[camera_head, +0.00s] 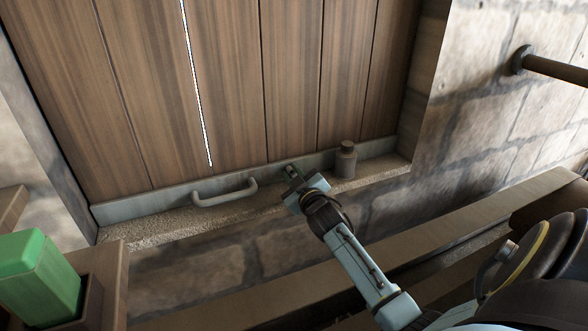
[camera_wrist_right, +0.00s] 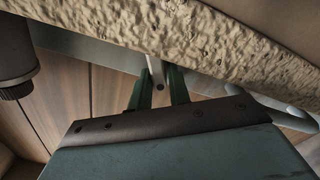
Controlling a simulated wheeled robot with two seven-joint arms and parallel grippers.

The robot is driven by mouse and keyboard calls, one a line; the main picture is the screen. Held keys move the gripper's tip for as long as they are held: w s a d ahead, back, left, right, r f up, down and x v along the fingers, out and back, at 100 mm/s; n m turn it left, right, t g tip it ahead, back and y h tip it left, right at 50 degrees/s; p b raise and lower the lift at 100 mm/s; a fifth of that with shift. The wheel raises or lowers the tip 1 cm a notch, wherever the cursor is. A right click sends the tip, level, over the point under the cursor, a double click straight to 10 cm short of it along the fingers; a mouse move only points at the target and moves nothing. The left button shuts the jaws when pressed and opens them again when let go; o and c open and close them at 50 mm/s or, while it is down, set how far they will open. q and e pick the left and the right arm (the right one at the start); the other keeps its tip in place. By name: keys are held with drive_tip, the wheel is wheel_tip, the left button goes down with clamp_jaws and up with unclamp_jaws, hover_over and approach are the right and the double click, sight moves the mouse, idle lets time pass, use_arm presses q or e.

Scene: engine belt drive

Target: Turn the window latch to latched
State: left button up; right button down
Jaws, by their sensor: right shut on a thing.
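The window latch (camera_head: 291,171) is a small dark metal piece on the pale blue-grey bottom rail of the wooden window panel (camera_head: 230,80). It sits between the rail's handle and a small bottle. My right gripper (camera_head: 299,186) reaches it from the lower right and is shut on it. In the right wrist view the green fingers (camera_wrist_right: 159,92) stand on either side of a light metal piece of the latch (camera_wrist_right: 157,70), just by the rough sill. The fingers hide part of the latch, so its exact angle cannot be told. My left gripper is not in view.
A pale bar handle (camera_head: 225,193) sticks out left of the latch. A grey-brown bottle (camera_head: 346,163) stands close to its right on the stone sill (camera_head: 160,231). A green block (camera_head: 40,280) sits in a wooden holder at lower left. A dark rod (camera_head: 555,67) juts from the right wall.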

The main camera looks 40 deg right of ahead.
drive_tip(key=shift+n, duration=0.5)
drive_tip(key=n, duration=0.2)
drive_tip(key=n+p, duration=0.1)
drive_tip(key=shift+a+f+n, duration=0.1)
drive_tip(key=shift+f+n, duration=0.15)
drive_tip(key=shift+n, duration=0.05)
drive_tip(key=n, duration=0.3)
drive_tip(key=shift+f+n, duration=0.2)
drive_tip(key=shift+n, duration=0.1)
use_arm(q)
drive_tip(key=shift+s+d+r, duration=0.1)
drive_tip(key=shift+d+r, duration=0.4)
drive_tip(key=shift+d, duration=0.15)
use_arm(e)
drive_tip(key=shift+f+n, duration=0.1)
drive_tip(key=shift+n, duration=1.4)
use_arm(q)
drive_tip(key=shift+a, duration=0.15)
